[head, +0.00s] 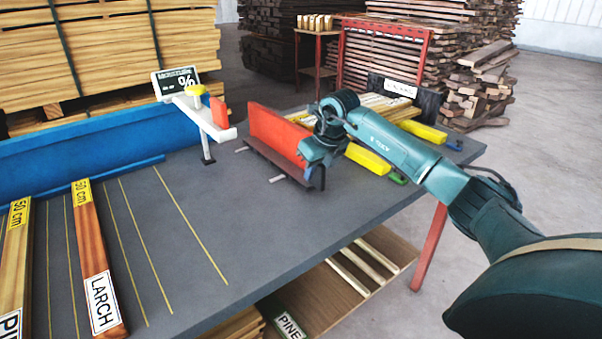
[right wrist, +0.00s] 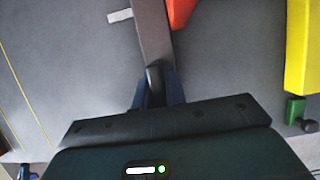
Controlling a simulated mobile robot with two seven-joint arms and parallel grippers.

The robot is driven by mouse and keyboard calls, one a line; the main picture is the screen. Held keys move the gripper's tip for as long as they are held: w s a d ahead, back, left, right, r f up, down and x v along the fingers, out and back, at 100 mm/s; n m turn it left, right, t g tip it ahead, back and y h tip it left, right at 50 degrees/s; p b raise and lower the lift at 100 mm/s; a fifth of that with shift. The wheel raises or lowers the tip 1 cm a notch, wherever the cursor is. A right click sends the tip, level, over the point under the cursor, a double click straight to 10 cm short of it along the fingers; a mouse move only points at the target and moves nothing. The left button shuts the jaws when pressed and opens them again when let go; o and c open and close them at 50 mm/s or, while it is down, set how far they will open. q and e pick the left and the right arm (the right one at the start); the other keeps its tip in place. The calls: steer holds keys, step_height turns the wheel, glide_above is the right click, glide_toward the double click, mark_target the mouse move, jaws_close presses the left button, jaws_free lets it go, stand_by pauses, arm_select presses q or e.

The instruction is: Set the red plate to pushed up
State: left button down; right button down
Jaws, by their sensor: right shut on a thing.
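The red plate (head: 275,133) stands upright on the dark grey table, right of its middle in the head view. A dark brown bar (head: 268,163) runs along its lower front edge, with light grey strips poking out. My right gripper (head: 315,178) is at the near right end of this bar. In the right wrist view, its blue fingers (right wrist: 157,88) are shut on the end of the dark bar (right wrist: 152,30). A corner of the red plate (right wrist: 181,12) shows beside the bar there. My left gripper is in neither view.
A meter stand (head: 207,118) with a display and an orange part stands left of the plate. Yellow blocks (head: 368,158) and light boards lie to the right, near my right arm. Labelled planks (head: 95,262) lie at the left. The table's middle front is clear.

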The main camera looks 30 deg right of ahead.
steer(key=d, duration=0.5)
steer(key=shift+w+d+r+p, duration=0.1)
steer(key=shift+w+d+p, duration=0.15)
steer(key=shift+d+p, duration=0.15)
steer(key=shift+d, duration=0.2)
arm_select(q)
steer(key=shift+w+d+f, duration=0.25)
arm_select(e)
steer(key=c, duration=1.4)
jaws_free()
steer(key=shift+c, duration=0.2)
